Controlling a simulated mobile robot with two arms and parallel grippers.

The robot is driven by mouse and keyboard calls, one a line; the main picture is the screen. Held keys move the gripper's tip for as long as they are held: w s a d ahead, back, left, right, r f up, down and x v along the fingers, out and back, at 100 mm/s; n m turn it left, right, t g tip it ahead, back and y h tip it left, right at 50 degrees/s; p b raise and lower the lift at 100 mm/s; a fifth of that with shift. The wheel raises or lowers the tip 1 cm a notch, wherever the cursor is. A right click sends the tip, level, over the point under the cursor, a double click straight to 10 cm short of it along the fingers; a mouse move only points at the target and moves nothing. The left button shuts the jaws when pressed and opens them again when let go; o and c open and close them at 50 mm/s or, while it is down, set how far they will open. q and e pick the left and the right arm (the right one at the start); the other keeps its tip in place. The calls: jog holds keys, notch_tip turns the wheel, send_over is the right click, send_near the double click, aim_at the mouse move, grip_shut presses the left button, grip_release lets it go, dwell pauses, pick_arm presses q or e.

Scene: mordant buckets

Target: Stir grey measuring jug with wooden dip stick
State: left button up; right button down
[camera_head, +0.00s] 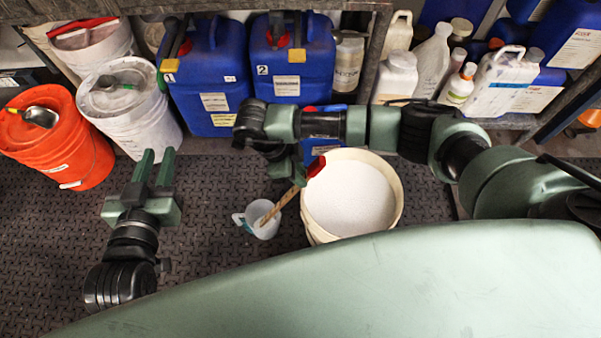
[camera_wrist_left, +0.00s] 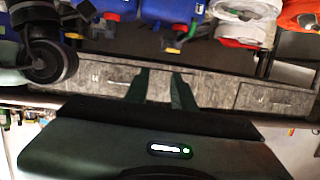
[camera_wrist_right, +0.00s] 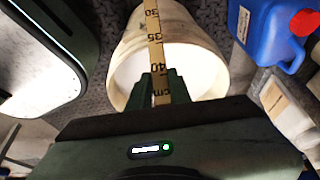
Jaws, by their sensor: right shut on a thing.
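The grey measuring jug (camera_head: 264,228) stands on the floor mat left of the large cream bucket in the head view. It looks pale, with a bluish handle on its left. The wooden dip stick (camera_head: 280,206) slants down to the left, its lower end inside the jug's mouth. My right gripper (camera_head: 299,176) is shut on the stick's upper part, above and right of the jug. The right wrist view shows the stick's scale (camera_wrist_right: 153,35) between the fingers (camera_wrist_right: 159,88); the jug is not visible there. My left gripper (camera_head: 155,156) is empty, its fingers apart, left of the jug.
The cream bucket (camera_head: 309,225) of white powder stands close beside the jug. An orange bucket (camera_head: 75,160), white buckets (camera_head: 145,125) and blue canisters (camera_head: 210,75) line the back. Bottles fill a shelf at the right. The mat (camera_head: 215,275) is clear left of the jug.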

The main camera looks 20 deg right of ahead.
pick_arm(q)
jog(key=shift+w+d+r+t+h+b, duration=0.15)
jog(key=shift+r+t, duration=0.3)
jog(key=shift+r, duration=0.3)
jog(key=shift+w+d+r+t+h+b, duration=0.15)
jog(key=shift+r+t, duration=0.35)
jog(key=shift+r, duration=0.25)
jog(key=shift+w+d+r+t+b, duration=0.15)
jog(key=shift+r+t, duration=0.3)
jog(key=shift+r, duration=0.3)
pick_arm(e)
jog(key=shift+w+a+f, duration=0.1)
jog(key=shift+a+f, duration=0.15)
jog(key=shift+f, duration=0.25)
jog(key=shift+d, duration=0.1)
